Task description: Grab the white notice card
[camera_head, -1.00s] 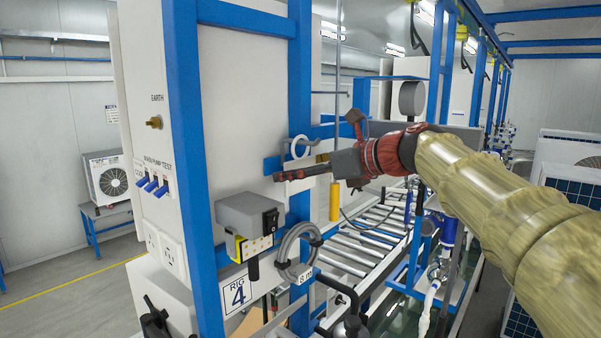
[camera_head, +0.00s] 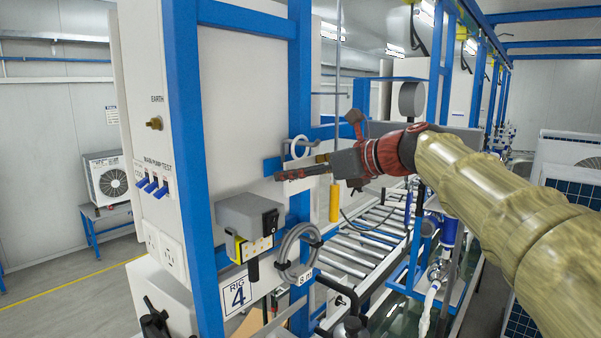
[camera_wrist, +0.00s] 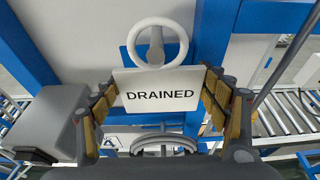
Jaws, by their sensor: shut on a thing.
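The white notice card (camera_wrist: 160,92) reads "DRAINED" and faces the wrist camera. A white ring (camera_wrist: 153,43) stands above it, over a grey hook on a blue crossbar. My gripper (camera_wrist: 160,98) has one padded finger at each side edge of the card and is shut on it. In the head view my gripper (camera_head: 281,175) reaches left to the blue frame. There the card (camera_head: 300,187) shows only partly beneath the fingers, and the ring (camera_head: 299,146) shows just above them. Whether the ring still bears on the hook is unclear.
A grey switch box (camera_head: 250,222) sits below and left of my gripper. A coiled grey hose (camera_head: 288,255) hangs under it. A yellow cylinder (camera_head: 335,203) hangs close to the right. A blue upright (camera_head: 300,90) stands behind; a roller conveyor (camera_head: 365,240) runs lower right.

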